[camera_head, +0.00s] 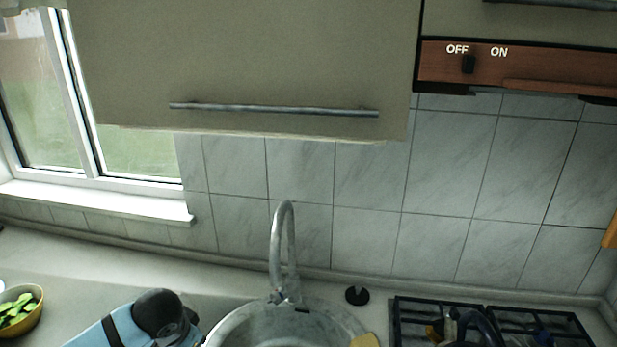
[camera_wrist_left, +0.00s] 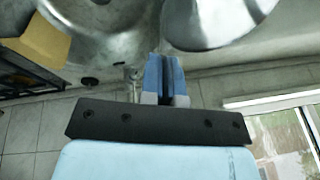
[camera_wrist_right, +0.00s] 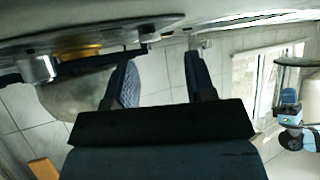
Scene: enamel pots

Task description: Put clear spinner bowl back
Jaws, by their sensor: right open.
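I cannot make out a clear spinner bowl with certainty. A large smoky-grey rounded form (camera_wrist_right: 75,97) lies beyond the left-hand finger in the right wrist view; I cannot tell whether it is the bowl. My right gripper (camera_wrist_right: 160,70) is open, with nothing visible between its fingers; it is outside the head view. My left gripper (camera_wrist_left: 165,72) has its blue fingers together and holds nothing visible. A silvery round dish-like thing (camera_wrist_left: 225,20) is beyond it, beside the sink (camera_wrist_left: 110,30). My left arm enters the head view at bottom left.
The sink (camera_head: 290,330) and its tall faucet (camera_head: 283,240) are at bottom centre. A gas hob (camera_head: 405,320) is on the right, with dark items on it. A yellow bowl of greens (camera_head: 20,315) stands at far left. A large cabinet (camera_head: 250,60) overhangs the counter.

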